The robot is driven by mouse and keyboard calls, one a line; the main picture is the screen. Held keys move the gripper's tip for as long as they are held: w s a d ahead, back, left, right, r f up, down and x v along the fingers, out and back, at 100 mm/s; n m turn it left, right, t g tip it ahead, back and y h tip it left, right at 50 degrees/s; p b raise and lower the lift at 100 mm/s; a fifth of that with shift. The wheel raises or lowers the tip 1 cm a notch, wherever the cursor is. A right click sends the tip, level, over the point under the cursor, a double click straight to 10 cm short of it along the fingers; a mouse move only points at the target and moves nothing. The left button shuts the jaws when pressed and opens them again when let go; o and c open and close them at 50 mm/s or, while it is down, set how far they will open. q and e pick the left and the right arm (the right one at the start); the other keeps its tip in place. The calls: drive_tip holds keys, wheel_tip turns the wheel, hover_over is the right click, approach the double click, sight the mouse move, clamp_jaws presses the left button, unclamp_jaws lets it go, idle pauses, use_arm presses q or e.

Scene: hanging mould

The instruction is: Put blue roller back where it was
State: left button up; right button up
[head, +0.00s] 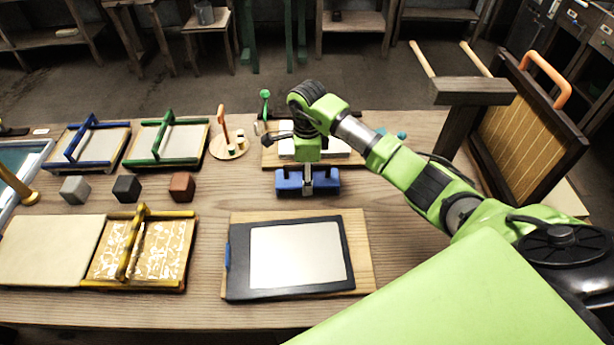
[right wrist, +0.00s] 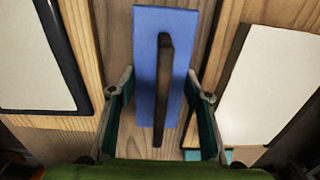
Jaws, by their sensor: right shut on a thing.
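The blue roller (head: 291,184) shows as a long blue body with a dark bar along it; it also shows in the right wrist view (right wrist: 146,60). My right gripper (head: 308,187) is over its middle, shut on it, with one finger at each long side in the right wrist view (right wrist: 160,80). It lies crosswise between the black-framed tray (head: 239,270) in front and a wooden board with a white block (head: 270,158) behind. Whether it touches the tabletop I cannot tell. My left gripper is not in view.
The wooden table (head: 210,220) has bare wood around the roller. Blue (head: 62,158) and green (head: 140,160) frames, several small cubes and a yellow frame (head: 95,284) are left. A large wooden mould (head: 530,115) leans at right beside a dark stand (head: 470,88).

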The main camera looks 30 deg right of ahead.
drive_tip(key=o, duration=1.3)
drive_tip(key=shift+s+f, duration=0.2)
drive_tip(key=shift+f, duration=0.3)
drive_tip(key=shift+w+d+f, duration=0.1)
drive_tip(key=shift+w, duration=0.2)
drive_tip(key=shift+s+r+p, duration=0.1)
drive_tip(key=shift+r+p, duration=0.2)
drive_tip(key=shift+r, duration=0.2)
wheel_tip(320, 180, up, 13)
drive_tip(key=shift+f+b, duration=0.15)
drive_tip(key=shift+b, duration=0.95)
